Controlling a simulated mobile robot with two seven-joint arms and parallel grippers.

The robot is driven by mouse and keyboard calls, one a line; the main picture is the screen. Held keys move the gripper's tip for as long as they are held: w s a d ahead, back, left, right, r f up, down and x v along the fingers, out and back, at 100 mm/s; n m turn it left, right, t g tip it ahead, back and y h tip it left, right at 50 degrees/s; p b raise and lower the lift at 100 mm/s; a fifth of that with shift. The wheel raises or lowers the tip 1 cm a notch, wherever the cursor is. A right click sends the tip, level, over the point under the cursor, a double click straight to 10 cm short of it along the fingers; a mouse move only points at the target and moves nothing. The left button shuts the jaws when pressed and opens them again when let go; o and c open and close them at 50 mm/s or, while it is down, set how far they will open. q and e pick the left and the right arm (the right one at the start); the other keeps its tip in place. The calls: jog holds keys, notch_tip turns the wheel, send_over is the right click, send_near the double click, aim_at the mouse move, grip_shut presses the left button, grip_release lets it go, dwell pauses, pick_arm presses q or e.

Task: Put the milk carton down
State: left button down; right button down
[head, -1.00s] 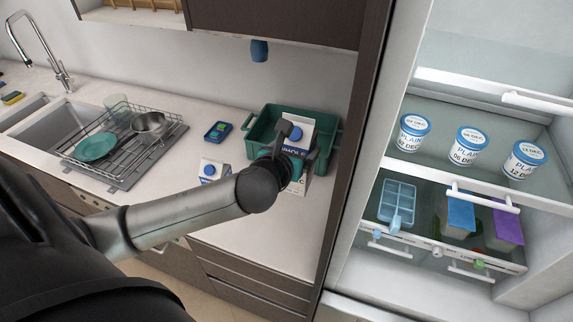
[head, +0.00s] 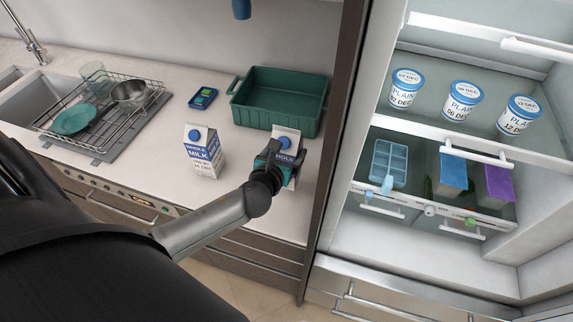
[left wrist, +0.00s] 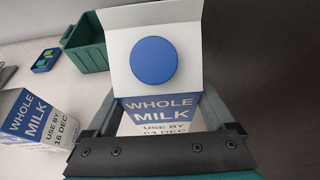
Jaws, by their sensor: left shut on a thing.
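My left gripper (head: 274,170) is shut on a white and blue milk carton (head: 289,142), upright at the right end of the counter, in front of the green crate. In the left wrist view this carton (left wrist: 160,115) stands between the fingers, its blue cap and "WHOLE MILK" label facing the camera. My right gripper is in neither view.
An empty-looking green crate (head: 282,120) is at the back of the counter (head: 240,200). A dish rack (head: 105,110) stands further left. At right is an open fridge with tubs (head: 463,101).

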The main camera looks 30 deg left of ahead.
pick_arm(q)
jog(key=shift+w+f+b, duration=0.1)
jog(key=shift+f+b, duration=0.8)
jog(key=shift+f, duration=1.15)
jog(key=shift+f, duration=0.2)
grip_release()
jog(key=shift+f, duration=0.1)
jog(key=shift+s+r, duration=0.2)
jog(key=p+v, duration=0.1)
jog(key=v, duration=1)
jog(key=shift+s+d, duration=0.2)
jog(key=shift+s, duration=0.2)
jog(key=shift+r, duration=0.1)
